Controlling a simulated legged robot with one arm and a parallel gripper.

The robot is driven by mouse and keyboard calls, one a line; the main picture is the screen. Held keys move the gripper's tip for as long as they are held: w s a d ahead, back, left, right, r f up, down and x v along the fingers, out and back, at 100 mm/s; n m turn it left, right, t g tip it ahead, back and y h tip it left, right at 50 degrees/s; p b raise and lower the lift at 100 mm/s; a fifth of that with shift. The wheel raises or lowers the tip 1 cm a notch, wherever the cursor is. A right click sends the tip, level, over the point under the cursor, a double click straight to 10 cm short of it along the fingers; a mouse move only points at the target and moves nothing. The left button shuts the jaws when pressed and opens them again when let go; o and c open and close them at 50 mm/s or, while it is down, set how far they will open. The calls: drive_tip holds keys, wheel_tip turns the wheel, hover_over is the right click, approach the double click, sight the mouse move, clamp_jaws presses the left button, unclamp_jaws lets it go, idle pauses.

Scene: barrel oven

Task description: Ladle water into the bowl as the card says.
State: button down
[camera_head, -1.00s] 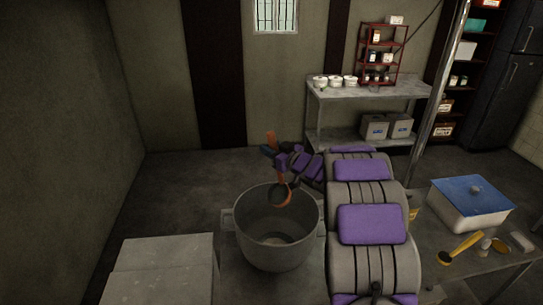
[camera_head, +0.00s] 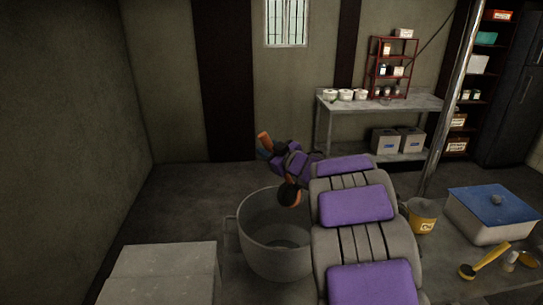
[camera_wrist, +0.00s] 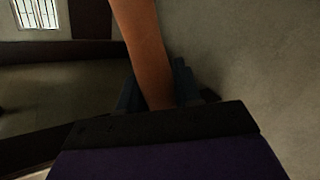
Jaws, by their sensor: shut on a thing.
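A large grey metal pot (camera_head: 262,250) stands on the floor, left of my arm in the head view. My gripper (camera_head: 277,153) is above the pot's far rim and shut on a ladle with an orange-brown handle (camera_head: 264,141). The ladle's dark cup (camera_head: 288,194) hangs by the pot's upper right side, partly covered by my arm; what it holds cannot be told. In the wrist view the handle (camera_wrist: 143,45) rises from between the dark fingers (camera_wrist: 158,97). Small white bowls (camera_head: 345,95) stand on the metal table at the back. No card is readable.
A grey block (camera_head: 160,272) is at the front left. A yellow bucket (camera_head: 422,214), a blue-lidded white box (camera_head: 493,212) and a yellow-handled brush (camera_head: 485,261) are right of my arm. A metal pole (camera_head: 447,100) rises beyond. The floor left of the pot is clear.

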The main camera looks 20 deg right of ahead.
drive_tip(key=s+a+f+n+h+b, duration=0.1)
drive_tip(key=s+a+f+n+b, duration=0.1)
drive_tip(key=a+f+n+b, duration=0.6)
drive_tip(key=shift+s+a+f+n+b, duration=0.15)
drive_tip(key=shift+a+n+b, duration=0.15)
drive_tip(key=shift+a+b, duration=0.65)
idle(1.1)
